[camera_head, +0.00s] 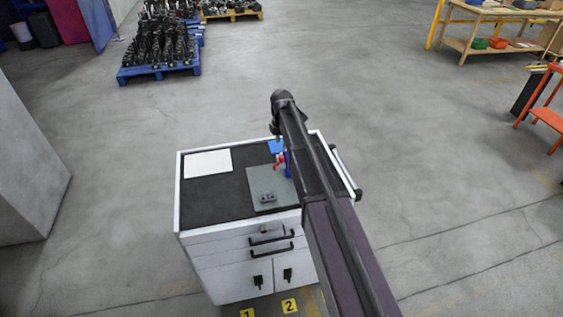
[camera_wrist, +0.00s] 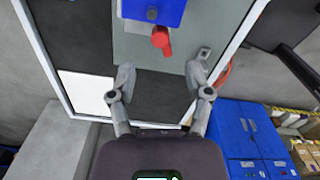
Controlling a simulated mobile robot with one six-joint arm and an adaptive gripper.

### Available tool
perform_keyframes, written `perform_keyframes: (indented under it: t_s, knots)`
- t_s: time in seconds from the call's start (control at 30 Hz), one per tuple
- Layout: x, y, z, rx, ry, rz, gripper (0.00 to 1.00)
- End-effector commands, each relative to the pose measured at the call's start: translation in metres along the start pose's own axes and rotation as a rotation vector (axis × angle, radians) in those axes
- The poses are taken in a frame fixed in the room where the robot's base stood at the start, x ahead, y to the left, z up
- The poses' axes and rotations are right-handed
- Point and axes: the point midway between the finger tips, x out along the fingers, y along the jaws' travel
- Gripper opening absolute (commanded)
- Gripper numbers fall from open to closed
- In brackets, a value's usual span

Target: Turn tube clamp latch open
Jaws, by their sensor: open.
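A blue block-like part (camera_wrist: 152,12) with a red lever-like piece (camera_wrist: 161,38) is at the top of the wrist view, cut off by the frame edge. The red piece (camera_head: 279,160) and blue part (camera_head: 288,165) also show in the head view, partly hidden by my arm. They appear to be the clamp and its latch, but the detail is too small to be sure. My gripper (camera_wrist: 161,80) is open and empty, its fingertips apart from the red piece. The gripper is hidden behind my arm in the head view.
The cabinet's dark top (camera_head: 212,203) carries a grey-green plate (camera_head: 258,180), a white sheet (camera_head: 208,164) and a small grey fitting (camera_head: 267,196). A small grey part (camera_wrist: 204,54) is near the right fingertip. Floor around the cabinet is clear; a blue pallet (camera_head: 160,71) stands far off.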

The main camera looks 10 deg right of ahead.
Motion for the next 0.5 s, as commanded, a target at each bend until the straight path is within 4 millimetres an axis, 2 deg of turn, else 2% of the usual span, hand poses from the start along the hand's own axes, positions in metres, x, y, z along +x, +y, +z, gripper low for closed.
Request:
perform_keyframes:
  t_s: [0.03, 0.5]
  knots:
    - [0.008, 0.000, 0.000, 0.000, 0.000, 0.000, 0.65]
    - [0.044, 0.000, 0.000, 0.000, 0.000, 0.000, 0.65]
